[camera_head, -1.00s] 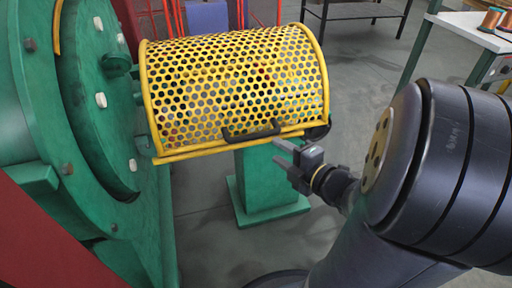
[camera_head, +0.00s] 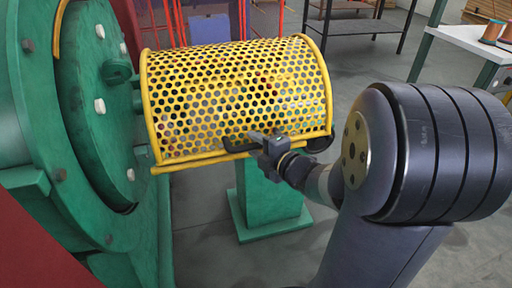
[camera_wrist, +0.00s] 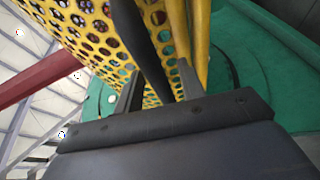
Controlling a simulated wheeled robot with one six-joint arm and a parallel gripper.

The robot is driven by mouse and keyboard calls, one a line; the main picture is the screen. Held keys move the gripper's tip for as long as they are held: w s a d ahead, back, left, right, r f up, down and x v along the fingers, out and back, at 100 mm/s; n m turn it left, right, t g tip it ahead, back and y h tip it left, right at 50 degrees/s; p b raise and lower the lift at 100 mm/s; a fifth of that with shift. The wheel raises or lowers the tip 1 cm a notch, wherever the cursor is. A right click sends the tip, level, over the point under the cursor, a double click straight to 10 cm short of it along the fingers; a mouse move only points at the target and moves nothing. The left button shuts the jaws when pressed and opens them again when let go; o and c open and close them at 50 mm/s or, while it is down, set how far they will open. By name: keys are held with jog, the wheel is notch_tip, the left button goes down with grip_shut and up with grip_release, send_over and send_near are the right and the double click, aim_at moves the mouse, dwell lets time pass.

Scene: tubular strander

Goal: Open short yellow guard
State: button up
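The short yellow guard (camera_head: 235,85) is a curved, perforated cover with a yellow tube frame. It is down over the machine beside the green drum. A black handle (camera_head: 232,147) runs along its lower front edge. My gripper (camera_head: 257,138) is at the handle and hides its middle part. In the wrist view, my gripper (camera_wrist: 160,67) has its two fingers apart. The black handle (camera_wrist: 143,40) passes between them, with a gap visible on the sides. The guard's mesh (camera_wrist: 85,30) fills the space ahead.
The large green drum housing (camera_head: 95,110) stands at the left, close to the guard. A green pedestal (camera_head: 268,200) is below the guard. A dark table (camera_head: 360,28) and a bench with copper spools (camera_head: 492,31) stand behind at the right.

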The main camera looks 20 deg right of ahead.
jog(key=shift+c, duration=0.6)
grip_shut()
